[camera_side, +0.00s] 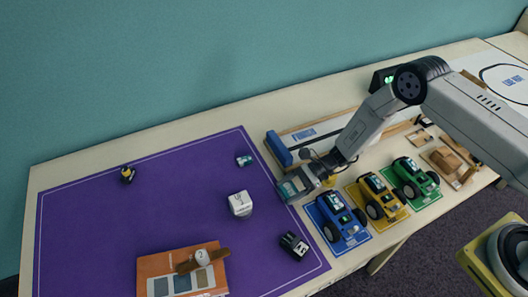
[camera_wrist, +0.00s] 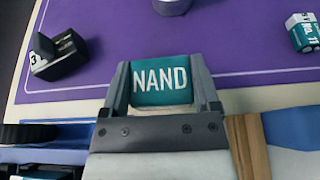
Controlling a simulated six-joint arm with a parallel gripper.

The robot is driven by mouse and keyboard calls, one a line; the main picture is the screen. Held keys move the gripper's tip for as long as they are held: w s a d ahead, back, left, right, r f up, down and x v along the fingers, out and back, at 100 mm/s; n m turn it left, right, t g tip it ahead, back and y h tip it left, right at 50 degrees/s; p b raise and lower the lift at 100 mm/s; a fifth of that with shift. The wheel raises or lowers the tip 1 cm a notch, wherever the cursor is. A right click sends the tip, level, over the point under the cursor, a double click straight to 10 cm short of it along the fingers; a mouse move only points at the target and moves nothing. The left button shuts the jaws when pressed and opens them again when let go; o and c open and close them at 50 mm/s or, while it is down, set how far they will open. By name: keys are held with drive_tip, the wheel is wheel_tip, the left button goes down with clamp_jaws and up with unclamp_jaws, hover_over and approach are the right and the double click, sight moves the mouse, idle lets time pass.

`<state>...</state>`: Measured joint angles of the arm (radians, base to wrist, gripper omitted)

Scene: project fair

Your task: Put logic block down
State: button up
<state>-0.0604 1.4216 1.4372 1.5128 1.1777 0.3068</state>
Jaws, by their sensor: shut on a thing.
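My gripper (camera_side: 297,187) is shut on a teal logic block (camera_wrist: 160,79) with "NAND" in white letters, which sits between the two fingers in the wrist view. In the side view the gripper is by the right edge of the purple mat (camera_side: 180,215), between the mat and the small cars. I cannot tell how high the block is above the surface. Another teal and white block (camera_side: 244,160) lies on the mat's upper right part. It also shows at the right of the wrist view (camera_wrist: 303,33).
Blue (camera_side: 341,220), yellow (camera_side: 379,196) and green (camera_side: 414,178) cars are to the right. An orange board (camera_side: 158,262) is at lower left. The mat's left part is mostly free.

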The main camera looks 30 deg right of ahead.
drive_tip(key=shift+f, duration=0.25)
drive_tip(key=shift+f, duration=0.45)
drive_tip(key=o, duration=1.1)
drive_tip(key=shift+r, duration=0.45)
drive_tip(key=v, duration=1.2)
